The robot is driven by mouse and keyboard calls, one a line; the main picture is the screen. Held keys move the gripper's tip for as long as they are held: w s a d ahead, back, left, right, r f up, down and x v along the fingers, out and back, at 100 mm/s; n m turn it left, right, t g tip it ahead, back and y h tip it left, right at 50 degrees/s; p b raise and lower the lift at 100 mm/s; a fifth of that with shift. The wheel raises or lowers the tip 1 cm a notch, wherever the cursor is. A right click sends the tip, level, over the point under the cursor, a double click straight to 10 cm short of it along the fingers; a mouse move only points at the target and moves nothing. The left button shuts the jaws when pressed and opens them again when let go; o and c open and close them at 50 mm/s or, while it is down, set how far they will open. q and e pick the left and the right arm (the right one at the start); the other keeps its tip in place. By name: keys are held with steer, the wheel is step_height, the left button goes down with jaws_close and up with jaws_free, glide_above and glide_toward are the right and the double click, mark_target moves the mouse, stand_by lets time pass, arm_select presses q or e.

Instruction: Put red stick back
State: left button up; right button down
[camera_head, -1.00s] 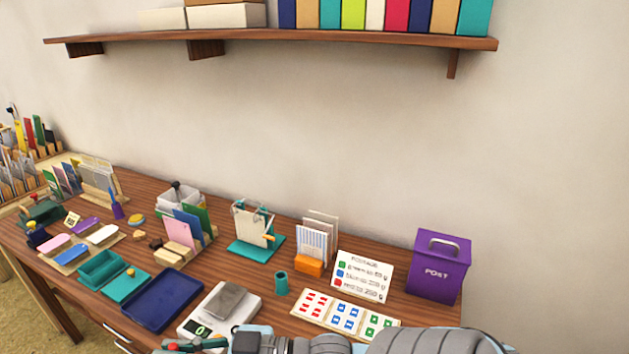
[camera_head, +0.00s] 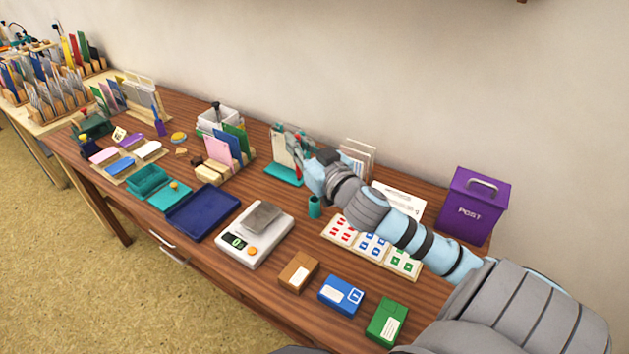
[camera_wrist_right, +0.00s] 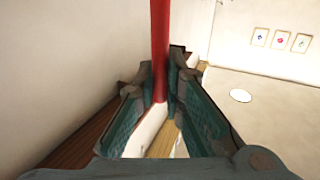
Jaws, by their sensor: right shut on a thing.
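My right gripper (camera_head: 298,152) is at the back middle of the table in the head view, in front of the teal-based stand (camera_head: 284,174) with a cream panel. In the right wrist view its fingers (camera_wrist_right: 160,103) are shut on a red stick (camera_wrist_right: 160,45), which runs upward out of the picture. In the head view the stick is too small and covered to make out clearly. A small teal cup (camera_head: 314,208) stands just in front of the gripper. I cannot tell whether the stick touches the stand. My left gripper is not in view.
My right arm crosses above the stamp sheet (camera_head: 373,246). A scale (camera_head: 262,247), a blue tray (camera_head: 204,213) and brown, blue and green boxes (camera_head: 386,322) lie towards the front. A purple post box (camera_head: 473,204) stands at right, and a card holder (camera_head: 225,158) left of the stand.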

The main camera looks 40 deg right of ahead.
steer(key=d+r+m+h, duration=0.2)
steer(key=d+r+h, duration=0.15)
steer(key=d, duration=0.25)
step_height(320, 180, down, 20)
steer(key=b, duration=0.8)
steer(key=shift+w+a+r+g, duration=0.15)
steer(key=shift+w+a+g, duration=0.1)
steer(key=shift+w+g, duration=0.15)
steer(key=c, duration=1.7)
jaws_free()
steer(key=shift+r, duration=0.1)
steer(key=v, duration=1.2)
